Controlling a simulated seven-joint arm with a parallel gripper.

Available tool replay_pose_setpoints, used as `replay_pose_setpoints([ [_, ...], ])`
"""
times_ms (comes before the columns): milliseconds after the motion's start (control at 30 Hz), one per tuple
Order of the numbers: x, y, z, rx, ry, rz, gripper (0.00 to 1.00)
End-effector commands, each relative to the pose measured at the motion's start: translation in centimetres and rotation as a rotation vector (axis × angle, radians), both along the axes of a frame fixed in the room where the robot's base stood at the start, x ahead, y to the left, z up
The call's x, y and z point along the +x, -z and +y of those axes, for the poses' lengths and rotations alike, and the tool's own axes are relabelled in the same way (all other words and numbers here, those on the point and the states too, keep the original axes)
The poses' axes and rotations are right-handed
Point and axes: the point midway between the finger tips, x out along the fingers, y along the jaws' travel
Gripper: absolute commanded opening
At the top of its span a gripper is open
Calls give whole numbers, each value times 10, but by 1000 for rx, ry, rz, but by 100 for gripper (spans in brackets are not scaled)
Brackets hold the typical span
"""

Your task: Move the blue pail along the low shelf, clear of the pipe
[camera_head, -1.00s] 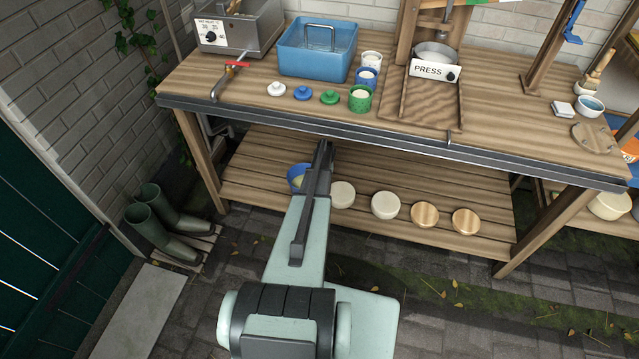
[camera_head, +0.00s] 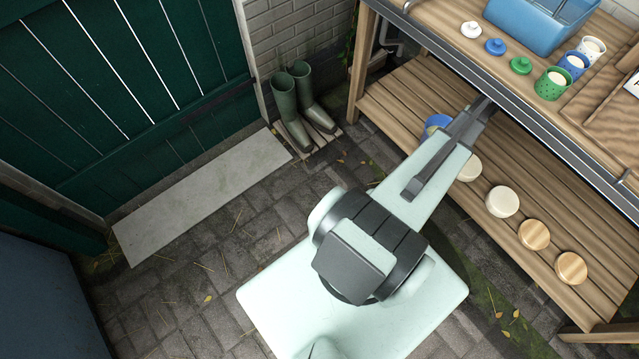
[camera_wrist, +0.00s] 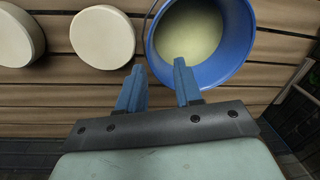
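The blue pail (camera_head: 436,121) stands on the low shelf (camera_head: 405,92) near its left end, partly hidden behind my arm. In the wrist view the pail (camera_wrist: 236,62) is seen from above, with pale cream contents. My gripper (camera_wrist: 159,64) is open at the pail's near left rim. The right finger overlaps the pail; the left finger is just outside it. I cannot tell whether either finger touches the pail. In the head view my gripper is hidden under the bench top. A grey pipe (camera_head: 390,42) comes down under the bench's left end, behind the pail.
Two cream rounds (camera_head: 503,201) and two wooden rounds (camera_head: 571,268) line the shelf front right of the pail. A bench leg (camera_head: 359,75) bounds the shelf's left end. The bench top (camera_head: 450,35) overhangs.

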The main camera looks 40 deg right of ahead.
Motion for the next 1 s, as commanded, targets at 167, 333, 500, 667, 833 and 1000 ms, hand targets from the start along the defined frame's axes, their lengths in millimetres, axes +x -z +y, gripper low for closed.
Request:
replay_pose_setpoints([
  [167,54,11,58,34,-81,13,34],
  [333,110,24,128,74,-179,35,34],
  [500,155,34,204,112,-281,62,34],
  [667,186,42,280,147,-380,92,34],
  [833,207,47,360,181,-485,131,34],
  [1000,214,50,437,212,-590,173,34],
])
